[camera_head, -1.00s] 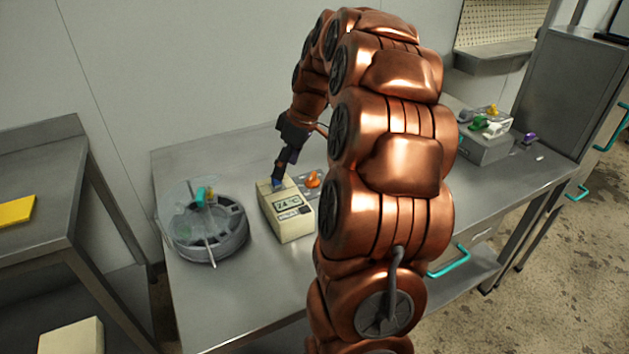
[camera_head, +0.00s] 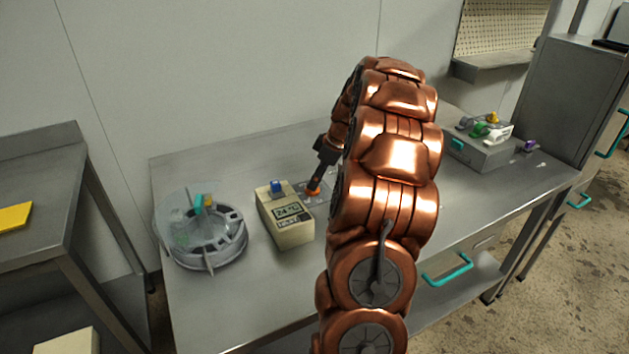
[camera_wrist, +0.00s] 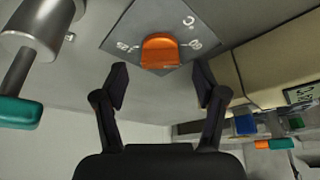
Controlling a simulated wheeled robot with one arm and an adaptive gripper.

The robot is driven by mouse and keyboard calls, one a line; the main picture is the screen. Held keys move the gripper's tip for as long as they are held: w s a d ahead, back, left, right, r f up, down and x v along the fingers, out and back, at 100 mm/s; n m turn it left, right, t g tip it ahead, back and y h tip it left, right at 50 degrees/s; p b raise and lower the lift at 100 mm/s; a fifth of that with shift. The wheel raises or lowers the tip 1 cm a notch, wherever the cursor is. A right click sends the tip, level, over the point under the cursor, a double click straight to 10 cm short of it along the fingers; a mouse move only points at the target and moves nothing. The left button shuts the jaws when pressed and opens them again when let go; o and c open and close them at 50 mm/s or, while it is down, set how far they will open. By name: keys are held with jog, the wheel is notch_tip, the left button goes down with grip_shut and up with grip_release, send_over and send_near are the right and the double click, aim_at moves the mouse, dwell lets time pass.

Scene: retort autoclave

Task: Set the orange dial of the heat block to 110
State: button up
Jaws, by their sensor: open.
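The orange dial (camera_wrist: 160,50) sits on a grey plate (camera_wrist: 125,28) with white markings, too small to read fully. In the head view the orange dial (camera_head: 313,190) is beside the cream heat block (camera_head: 290,236), partly covered by my gripper.
A round grey centrifuge-like device (camera_head: 212,246) with a clear lid stands left of the heat block. A grey box with coloured knobs (camera_head: 482,153) stands at the right. A teal-handled metal part (camera_wrist: 20,112) is near the plate. The table front is clear.

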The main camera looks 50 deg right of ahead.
jog(key=shift+x, duration=1.2)
jog(key=shift+c, duration=0.4)
jog(key=c, duration=1.1)
jog(key=shift+o, duration=0.2)
